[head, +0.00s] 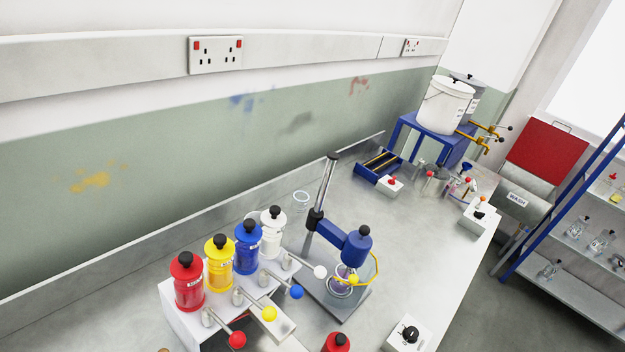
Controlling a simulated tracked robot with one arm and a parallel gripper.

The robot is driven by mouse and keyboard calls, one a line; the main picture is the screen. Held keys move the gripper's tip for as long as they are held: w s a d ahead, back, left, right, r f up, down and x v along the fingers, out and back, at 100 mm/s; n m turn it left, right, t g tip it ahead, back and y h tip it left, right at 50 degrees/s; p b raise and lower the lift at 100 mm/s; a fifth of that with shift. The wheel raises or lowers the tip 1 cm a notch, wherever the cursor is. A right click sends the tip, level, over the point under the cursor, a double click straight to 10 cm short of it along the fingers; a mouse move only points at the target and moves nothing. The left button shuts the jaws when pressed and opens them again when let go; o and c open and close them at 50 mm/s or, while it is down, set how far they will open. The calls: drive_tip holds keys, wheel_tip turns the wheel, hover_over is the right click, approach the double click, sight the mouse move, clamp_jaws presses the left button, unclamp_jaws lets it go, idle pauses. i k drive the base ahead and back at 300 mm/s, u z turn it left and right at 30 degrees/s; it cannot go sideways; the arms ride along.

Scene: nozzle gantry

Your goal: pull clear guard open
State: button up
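A blue-headed mixer (345,240) on a tilted-looking metal post stands on a grey base plate on the bench. Below its head is a clear, see-through part with a yellow edge (376,270) and a yellow knob (353,279); this looks like the clear guard. A small clear vessel with purple contents (342,286) shows under the head, partly behind the guard. Whether the guard is fully closed is hard to tell at this size. My gripper is not in view.
Red, yellow, blue and white bottles (247,247) stand on a white rack with ball-ended levers left of the mixer. A red-topped bottle (336,342) and a white switch box (408,335) are in front.

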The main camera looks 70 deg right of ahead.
sight(353, 279)
drive_tip(key=k, duration=1)
drive_tip(key=z, duration=1.65)
drive_tip(key=i, duration=1)
drive_tip(key=u, duration=0.05)
